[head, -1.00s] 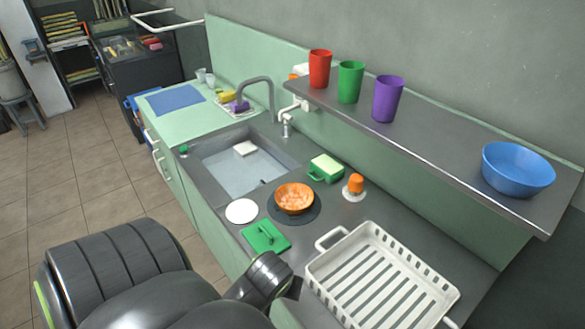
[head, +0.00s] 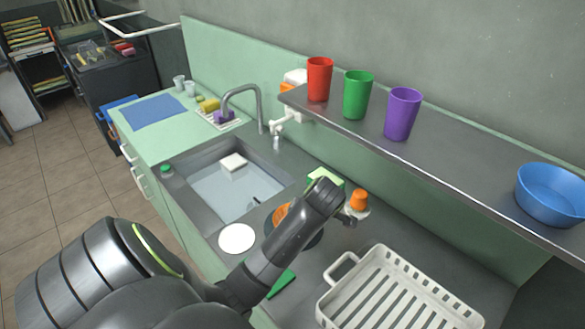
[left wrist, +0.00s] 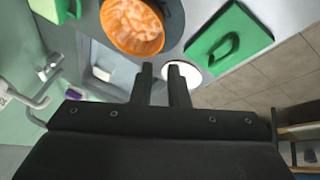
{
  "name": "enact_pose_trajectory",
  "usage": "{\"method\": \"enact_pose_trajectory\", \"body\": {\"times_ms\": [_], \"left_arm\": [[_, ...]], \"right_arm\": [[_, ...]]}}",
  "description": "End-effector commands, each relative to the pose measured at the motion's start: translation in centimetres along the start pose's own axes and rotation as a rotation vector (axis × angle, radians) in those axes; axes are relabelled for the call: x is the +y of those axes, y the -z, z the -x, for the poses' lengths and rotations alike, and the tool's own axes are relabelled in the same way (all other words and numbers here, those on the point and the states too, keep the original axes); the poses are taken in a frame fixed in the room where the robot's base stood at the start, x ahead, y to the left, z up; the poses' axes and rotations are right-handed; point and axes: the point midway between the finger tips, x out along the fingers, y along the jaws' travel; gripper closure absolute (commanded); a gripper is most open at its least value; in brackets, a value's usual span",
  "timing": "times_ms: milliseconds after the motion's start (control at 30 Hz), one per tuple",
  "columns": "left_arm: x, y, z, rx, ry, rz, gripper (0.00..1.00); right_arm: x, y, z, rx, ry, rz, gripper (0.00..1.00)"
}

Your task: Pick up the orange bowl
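The orange bowl (head: 281,214) sits on a dark round mat on the counter, right of the sink. In the head view my left arm covers much of it. In the left wrist view the bowl (left wrist: 132,26) is at the top, its orange-white speckled inside showing. My left gripper (left wrist: 162,70) points toward the bowl's near side, its two fingers apart with nothing between them. The fingers do not appear to touch the bowl. In the head view the fingers are mostly hidden by my wrist. My right gripper is not in view.
A white plate (head: 237,238), a green board (head: 281,284), a green sponge holder (head: 325,178) and an orange-capped item (head: 358,201) surround the bowl. A white rack (head: 395,292) stands right. The shelf (head: 440,150) with cups and a blue bowl (head: 551,194) overhangs behind.

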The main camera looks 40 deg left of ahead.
Motion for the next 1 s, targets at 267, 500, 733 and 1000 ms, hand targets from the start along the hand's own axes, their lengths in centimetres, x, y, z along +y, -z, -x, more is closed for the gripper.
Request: {"method": "enact_pose_trajectory", "body": {"times_ms": [267, 500, 733, 1000], "left_arm": [[-0.1, 0.2, -5.6, 0.004, 0.005, -0.003, 0.86], [-0.1, 0.0, -9.4, 0.001, 0.002, -0.004, 0.86], [-0.1, 0.0, -10.8, 0.000, 0.000, -0.003, 0.86], [-0.4, 0.0, -13.2, 0.001, 0.003, -0.004, 0.86]], "right_arm": [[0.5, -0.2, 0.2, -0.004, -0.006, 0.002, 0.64], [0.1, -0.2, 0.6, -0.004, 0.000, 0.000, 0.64], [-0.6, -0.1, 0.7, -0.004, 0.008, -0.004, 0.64], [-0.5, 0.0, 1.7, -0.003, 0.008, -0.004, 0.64]]}}
